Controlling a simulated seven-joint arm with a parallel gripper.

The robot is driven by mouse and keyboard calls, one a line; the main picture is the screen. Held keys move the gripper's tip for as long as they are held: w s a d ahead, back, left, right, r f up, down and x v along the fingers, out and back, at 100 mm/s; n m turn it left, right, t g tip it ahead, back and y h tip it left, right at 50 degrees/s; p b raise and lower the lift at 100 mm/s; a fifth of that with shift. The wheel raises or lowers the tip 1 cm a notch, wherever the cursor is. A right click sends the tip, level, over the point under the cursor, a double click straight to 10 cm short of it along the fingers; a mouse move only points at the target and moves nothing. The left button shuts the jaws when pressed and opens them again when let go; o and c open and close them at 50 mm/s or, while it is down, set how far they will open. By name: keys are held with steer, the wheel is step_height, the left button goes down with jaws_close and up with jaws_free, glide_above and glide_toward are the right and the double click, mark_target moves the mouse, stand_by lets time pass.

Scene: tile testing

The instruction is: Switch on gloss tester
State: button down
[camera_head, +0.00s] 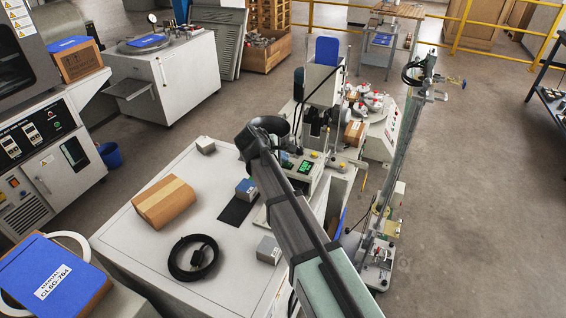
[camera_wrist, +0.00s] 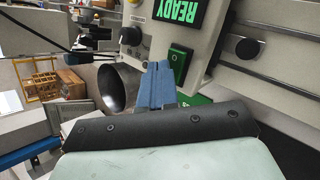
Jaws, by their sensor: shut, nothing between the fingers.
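A pale grey instrument with a lit green display (camera_wrist: 182,12) reading READY fills the top of the wrist view. A dark green rocker switch (camera_wrist: 179,62) sits on its front below the display. My gripper (camera_wrist: 158,68) is shut and empty, its blue fingertips just left of the switch; I cannot tell whether they touch the panel. In the head view, a green display (camera_head: 305,166) shows on the bench equipment beside my arm, which hides my gripper there. No gloss tester label is readable.
A metal cup-like part (camera_wrist: 118,88) and dark knobs stand close to the fingers. The white bench (camera_head: 150,245) holds a cardboard box (camera_head: 164,202), a coiled black cable (camera_head: 193,258) and a small blue-topped box (camera_head: 246,189). A tall stand (camera_head: 408,150) is right of my arm.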

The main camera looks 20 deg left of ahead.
mark_target(285, 165)
steer(key=shift+r, duration=0.1)
stand_by(0.3)
steer(key=shift+d+r, duration=0.1)
steer(key=shift+r, duration=0.55)
steer(key=shift+r, duration=0.1)
steer(key=shift+d+r, duration=0.2)
steer(key=shift+r, duration=1)
steer(key=shift+d+r, duration=0.15)
steer(key=shift+r, duration=1)
